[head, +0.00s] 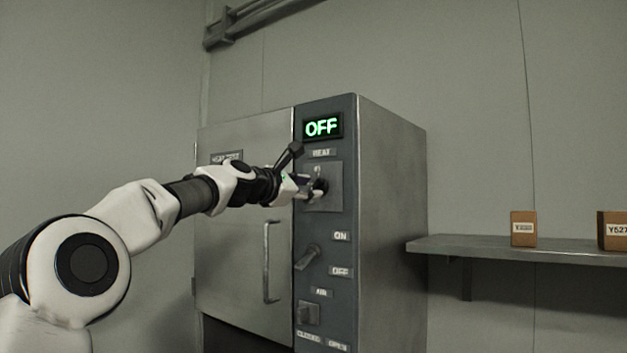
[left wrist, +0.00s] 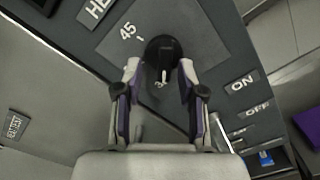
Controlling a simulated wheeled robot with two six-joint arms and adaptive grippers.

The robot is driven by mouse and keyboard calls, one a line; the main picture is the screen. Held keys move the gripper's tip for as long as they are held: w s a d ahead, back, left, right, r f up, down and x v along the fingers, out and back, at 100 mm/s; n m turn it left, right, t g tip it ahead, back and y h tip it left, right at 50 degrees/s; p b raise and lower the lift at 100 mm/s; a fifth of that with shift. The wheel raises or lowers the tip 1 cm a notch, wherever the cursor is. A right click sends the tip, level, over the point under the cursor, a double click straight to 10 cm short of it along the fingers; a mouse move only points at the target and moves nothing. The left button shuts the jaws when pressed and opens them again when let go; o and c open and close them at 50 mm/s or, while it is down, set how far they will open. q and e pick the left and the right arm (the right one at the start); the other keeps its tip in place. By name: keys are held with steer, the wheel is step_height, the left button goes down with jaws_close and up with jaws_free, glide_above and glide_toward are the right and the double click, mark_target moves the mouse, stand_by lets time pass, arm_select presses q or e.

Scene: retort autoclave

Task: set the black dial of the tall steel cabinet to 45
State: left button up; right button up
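The tall steel cabinet (head: 393,200) stands in the middle of the head view, its door (head: 240,285) shut. Its black dial (head: 321,186) sits on a grey plate under the HEAT label. The green display (head: 322,126) reads OFF. My left gripper (head: 307,188) is at the dial. In the left wrist view, my left gripper (left wrist: 160,70) is open, with one finger on each side of the dial (left wrist: 163,47); small gaps seem to show. A pale mark on the dial points down the picture. The printed 45 (left wrist: 128,31) is up and left of it. My right gripper is not in view.
Below the dial are a lever (head: 307,257) between ON and OFF labels and an AIR switch (head: 308,313). The door handle (head: 268,262) stands out left of the panel. A wall shelf (head: 480,247) at right bears small boxes (head: 523,228).

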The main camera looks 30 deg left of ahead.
arm_select(q)
steer(key=shift+w+d+r, duration=0.15)
steer(key=shift+w+d, duration=0.35)
steer(key=shift+d, duration=0.15)
steer(key=shift+s+d, duration=0.1)
steer(key=shift+d, duration=0.15)
steer(key=shift+s+a, duration=0.1)
steer(key=shift+a, duration=0.3)
steer(key=shift+c, duration=1)
steer(key=shift+a, duration=0.25)
steer(key=c, duration=0.5)
steer(key=shift+d, duration=0.15)
jaws_close()
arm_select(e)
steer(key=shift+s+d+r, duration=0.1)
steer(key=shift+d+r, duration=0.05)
